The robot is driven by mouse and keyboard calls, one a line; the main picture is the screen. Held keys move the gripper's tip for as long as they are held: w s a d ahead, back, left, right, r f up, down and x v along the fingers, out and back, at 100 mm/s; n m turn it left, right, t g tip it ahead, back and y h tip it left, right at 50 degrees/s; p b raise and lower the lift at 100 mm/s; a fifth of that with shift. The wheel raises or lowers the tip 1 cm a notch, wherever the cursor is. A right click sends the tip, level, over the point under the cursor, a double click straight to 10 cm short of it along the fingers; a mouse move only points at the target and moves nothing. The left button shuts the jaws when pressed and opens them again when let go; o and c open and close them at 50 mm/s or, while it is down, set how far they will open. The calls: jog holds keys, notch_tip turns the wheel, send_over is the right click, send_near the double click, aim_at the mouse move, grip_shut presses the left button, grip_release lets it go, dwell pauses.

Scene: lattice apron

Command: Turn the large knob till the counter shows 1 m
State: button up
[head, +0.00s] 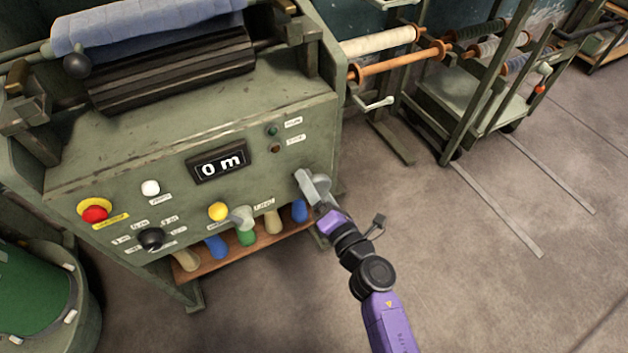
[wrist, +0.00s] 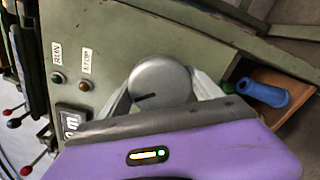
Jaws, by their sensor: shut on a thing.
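The large knob (wrist: 162,80) is a grey disc with a dark line on its face, at the right of the machine's green front panel. In the wrist view the two pale fingers of my gripper (wrist: 163,92) stand on either side of it, shut on it. In the head view my gripper (head: 313,188) reaches the panel's right edge and partly hides the knob. The counter (head: 217,163) is a black display reading 0 m, left of the knob. It is partly cut off by my gripper in the wrist view (wrist: 70,121).
A red button (head: 95,213), a white button (head: 150,188), a yellow button (head: 218,211), a black knob (head: 150,238) and a smaller grey knob (head: 241,217) are on the panel. Several spools lie on a shelf (head: 240,248) below. Open floor (head: 440,260) lies to the right.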

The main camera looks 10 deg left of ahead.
jog(key=shift+m+p, duration=1.05)
jog(key=shift+m, duration=1.15)
jog(key=o, duration=1.4)
jog(key=shift+s, duration=0.1)
jog(key=p+v, duration=0.2)
jog(key=v, duration=0.5)
jog(key=shift+s+d, duration=0.25)
